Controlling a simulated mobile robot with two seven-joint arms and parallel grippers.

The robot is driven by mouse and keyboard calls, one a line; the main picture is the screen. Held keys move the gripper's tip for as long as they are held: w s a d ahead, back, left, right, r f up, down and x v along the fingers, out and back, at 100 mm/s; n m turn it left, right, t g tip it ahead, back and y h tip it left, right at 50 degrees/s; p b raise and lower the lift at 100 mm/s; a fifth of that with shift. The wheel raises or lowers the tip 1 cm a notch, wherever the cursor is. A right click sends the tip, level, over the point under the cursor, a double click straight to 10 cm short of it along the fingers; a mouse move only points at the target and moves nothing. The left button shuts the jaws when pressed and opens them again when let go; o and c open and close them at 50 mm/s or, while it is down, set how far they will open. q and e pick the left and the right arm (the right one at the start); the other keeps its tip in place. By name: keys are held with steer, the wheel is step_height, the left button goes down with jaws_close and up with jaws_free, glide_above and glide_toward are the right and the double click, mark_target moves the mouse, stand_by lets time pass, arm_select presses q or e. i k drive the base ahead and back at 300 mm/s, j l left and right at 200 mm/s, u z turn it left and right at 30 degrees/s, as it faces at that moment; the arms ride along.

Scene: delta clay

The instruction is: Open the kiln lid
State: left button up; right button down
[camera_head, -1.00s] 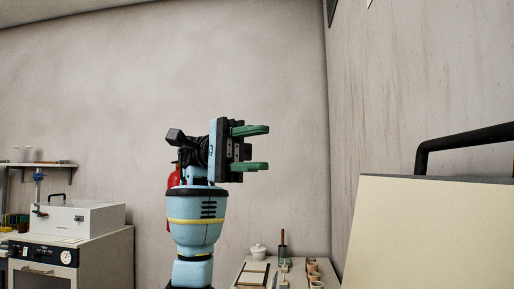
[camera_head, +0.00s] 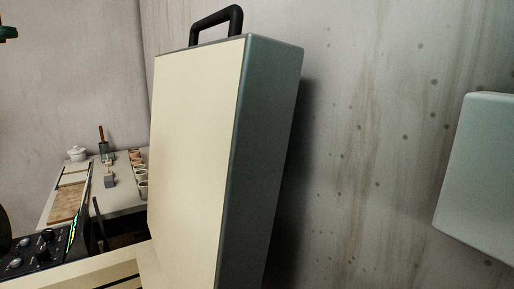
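The kiln lid (camera_head: 200,130) stands up on edge, leaning slightly, in the middle of the head view. Its broad face is cream, its side is grey-green, and a black handle (camera_head: 217,20) sits on its top edge. Below it, at the bottom, shows a cream rim (camera_head: 75,275), apparently of the kiln body; the kiln's inside is not visible. Only a green fingertip of my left gripper (camera_head: 8,33) shows at the upper left edge, well apart from the lid. Its opening cannot be seen. My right gripper is out of view.
A black panel with knobs (camera_head: 40,250) is at the lower left. A concrete wall is behind the lid; a pale green box (camera_head: 480,170) is at right.

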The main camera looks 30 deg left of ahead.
mark_target(223, 110)
steer(key=k+l, duration=0.15)
steer(key=l, duration=0.2)
steer(key=k+l, duration=0.2)
steer(key=l, duration=0.2)
steer(key=k+l, duration=0.15)
steer(key=l, duration=0.2)
steer(key=k+l, duration=0.2)
steer(key=l, duration=0.15)
